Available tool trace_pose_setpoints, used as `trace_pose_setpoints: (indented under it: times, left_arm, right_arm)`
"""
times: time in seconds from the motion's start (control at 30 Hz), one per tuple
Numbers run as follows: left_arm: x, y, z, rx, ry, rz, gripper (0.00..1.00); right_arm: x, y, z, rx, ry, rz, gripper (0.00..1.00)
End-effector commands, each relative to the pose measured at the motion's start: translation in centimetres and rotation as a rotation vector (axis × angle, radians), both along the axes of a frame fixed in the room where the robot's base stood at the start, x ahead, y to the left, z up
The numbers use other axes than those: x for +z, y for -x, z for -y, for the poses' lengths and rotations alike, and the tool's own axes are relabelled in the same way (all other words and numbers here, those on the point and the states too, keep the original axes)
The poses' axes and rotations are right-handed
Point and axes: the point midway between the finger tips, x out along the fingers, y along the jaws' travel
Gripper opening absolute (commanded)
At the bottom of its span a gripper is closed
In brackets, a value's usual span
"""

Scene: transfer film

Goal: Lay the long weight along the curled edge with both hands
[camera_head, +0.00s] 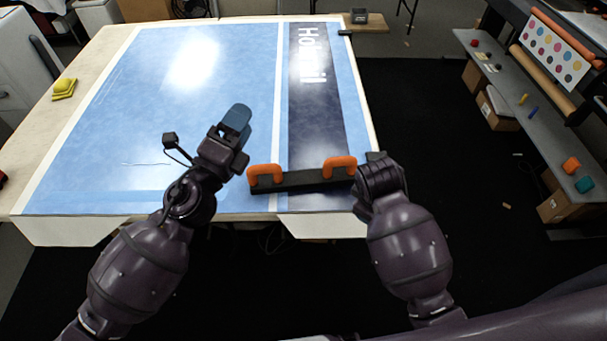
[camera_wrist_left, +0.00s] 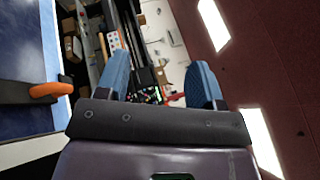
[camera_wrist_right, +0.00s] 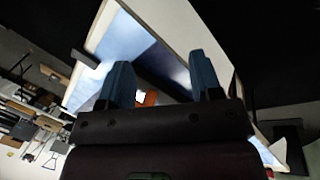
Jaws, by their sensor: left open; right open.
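The long weight (camera_head: 305,182) is a dark bar with two orange handles. It lies crosswise near the front edge of the blue printed film (camera_head: 150,110), over its dark lettered strip. My left gripper (camera_head: 236,120) is open and empty, up and left of the left handle (camera_head: 265,175); a handle shows left of its fingers in the left wrist view (camera_wrist_left: 50,90). My right gripper (camera_head: 376,165) is beside the right handle (camera_head: 340,165), its fingers hidden in the head view. Its open fingers show in the right wrist view (camera_wrist_right: 160,85), with orange beyond them. I cannot make out a curl clearly.
A yellow block (camera_head: 64,87) lies on the table's left margin. A small dark block (camera_head: 359,16) sits at the back right. A grey bench (camera_head: 515,95) with small items and boxes stands at right. Dark floor lies between bench and table.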

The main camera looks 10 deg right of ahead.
Motion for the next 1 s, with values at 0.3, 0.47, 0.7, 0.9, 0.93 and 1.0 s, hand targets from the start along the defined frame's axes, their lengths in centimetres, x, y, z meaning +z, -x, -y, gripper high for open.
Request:
trace_pose_setpoints:
  times: [0.3, 0.47, 0.7, 0.9, 0.93, 1.0]
  left_arm:
    - [-5.0, 0.2, 8.4, -0.499, -0.778, 0.456, 0.61]
    - [-9.8, -1.0, 7.6, -0.740, -1.203, 0.609, 0.61]
    - [-14.2, -5.0, 1.7, -1.020, -1.748, 0.677, 0.61]
    - [-14.8, -6.7, -1.3, -1.114, -1.933, 0.660, 0.61]
    - [-14.8, -6.8, -1.4, -1.118, -1.941, 0.658, 0.61]
    - [-14.9, -6.8, -1.5, -1.123, -1.946, 0.656, 0.61]
  right_arm:
    - [1.7, -7.2, -3.6, 0.284, 0.137, -0.084, 0.59]
    - [3.1, -10.4, -5.3, 0.420, 0.212, -0.131, 0.59]
    - [5.3, -13.9, -7.4, 0.580, 0.310, -0.196, 0.59]
    - [6.0, -14.9, -8.0, 0.632, 0.342, -0.218, 0.59]
    - [6.1, -15.0, -8.1, 0.635, 0.344, -0.220, 0.59]
    - [6.1, -15.0, -8.1, 0.636, 0.345, -0.221, 0.59]
